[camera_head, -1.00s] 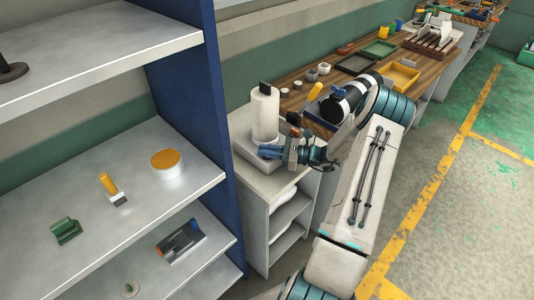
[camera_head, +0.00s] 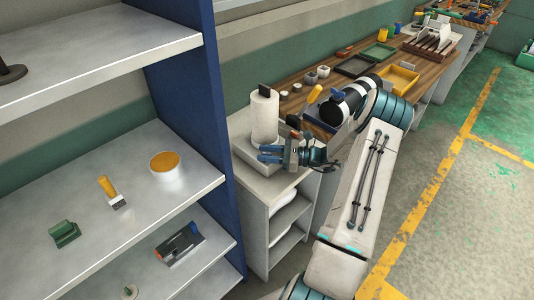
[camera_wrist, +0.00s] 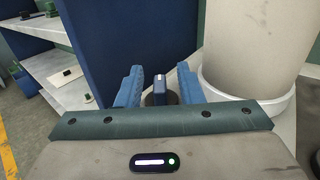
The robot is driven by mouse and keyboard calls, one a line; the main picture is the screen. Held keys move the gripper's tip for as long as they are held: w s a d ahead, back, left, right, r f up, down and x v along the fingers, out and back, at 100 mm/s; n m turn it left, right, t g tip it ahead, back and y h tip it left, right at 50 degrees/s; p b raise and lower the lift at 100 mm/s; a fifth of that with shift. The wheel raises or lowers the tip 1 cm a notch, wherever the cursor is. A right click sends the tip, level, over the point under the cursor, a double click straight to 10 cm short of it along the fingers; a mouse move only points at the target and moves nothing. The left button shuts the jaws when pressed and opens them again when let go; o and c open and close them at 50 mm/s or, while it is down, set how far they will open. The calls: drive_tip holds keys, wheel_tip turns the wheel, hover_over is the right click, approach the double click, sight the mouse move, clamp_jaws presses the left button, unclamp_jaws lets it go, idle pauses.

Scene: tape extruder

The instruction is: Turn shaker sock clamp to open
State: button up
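A pale upright cylinder (camera_head: 264,118), which looks like the shaker sock, stands on a light base on the counter; it also shows large at the right in the wrist view (camera_wrist: 250,45). A small dark block with a lighter edge (camera_wrist: 160,88), which may be the clamp's handle, stands between my fingers in the wrist view. My gripper (camera_head: 269,153) is beside the lower part of the cylinder. In the wrist view my gripper (camera_wrist: 160,83) has its two blue fingers apart, one on each side of the block, with gaps visible. The clamp's lower part is hidden.
A blue shelf panel (camera_head: 185,90) stands close left of the counter. Its shelf (camera_head: 70,190) holds a white tub with an orange top (camera_head: 166,164) and a brush (camera_head: 110,190). A wooden bench (camera_head: 330,80) with trays lies behind my arm. Open floor is at the right.

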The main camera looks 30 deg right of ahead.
drive_tip(key=b+v, duration=0.2)
drive_tip(key=v, duration=1.1)
drive_tip(key=shift+d, duration=0.35)
drive_tip(key=shift+s, duration=0.15)
